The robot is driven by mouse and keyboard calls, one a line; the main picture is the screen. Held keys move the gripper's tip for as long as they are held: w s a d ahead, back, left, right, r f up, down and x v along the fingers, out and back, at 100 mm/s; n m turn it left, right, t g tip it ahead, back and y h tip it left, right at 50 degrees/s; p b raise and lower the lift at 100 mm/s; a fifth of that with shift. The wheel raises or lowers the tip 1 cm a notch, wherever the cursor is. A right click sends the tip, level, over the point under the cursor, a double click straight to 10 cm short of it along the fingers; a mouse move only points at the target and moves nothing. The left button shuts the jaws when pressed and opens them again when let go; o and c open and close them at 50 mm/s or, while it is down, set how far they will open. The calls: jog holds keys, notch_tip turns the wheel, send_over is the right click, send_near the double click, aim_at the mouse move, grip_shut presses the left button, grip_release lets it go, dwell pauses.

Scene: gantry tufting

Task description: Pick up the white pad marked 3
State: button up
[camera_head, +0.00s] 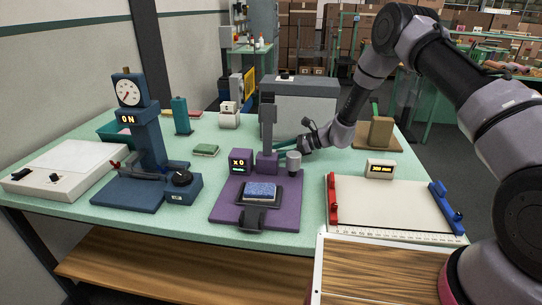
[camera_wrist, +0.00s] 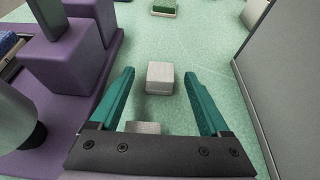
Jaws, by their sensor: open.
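A small white block (camera_wrist: 159,77) lies on the green table just ahead of and between my fingertips in the wrist view. It looks like the white pad, but no mark 3 is readable on it. In the head view it does not show; the purple machine (camera_head: 266,160) seems to hide it. My gripper (camera_wrist: 158,73) is open, with its two teal fingers apart and nothing held. In the head view my gripper (camera_head: 284,152) is low behind the purple machine. A grey piece (camera_wrist: 143,128) shows between the finger bases; I cannot tell what it is.
The purple machine (camera_wrist: 75,58) stands close on the left in the wrist view, and a large grey box (camera_wrist: 290,70) on the right. A green pad (camera_head: 205,150) lies farther ahead. A blue pad (camera_head: 259,190) sits on the purple machine. Table between is clear.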

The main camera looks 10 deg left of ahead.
jog(key=shift+a+f, duration=0.2)
jog(key=shift+a, duration=0.2)
grip_shut()
jog(key=shift+r, duration=0.1)
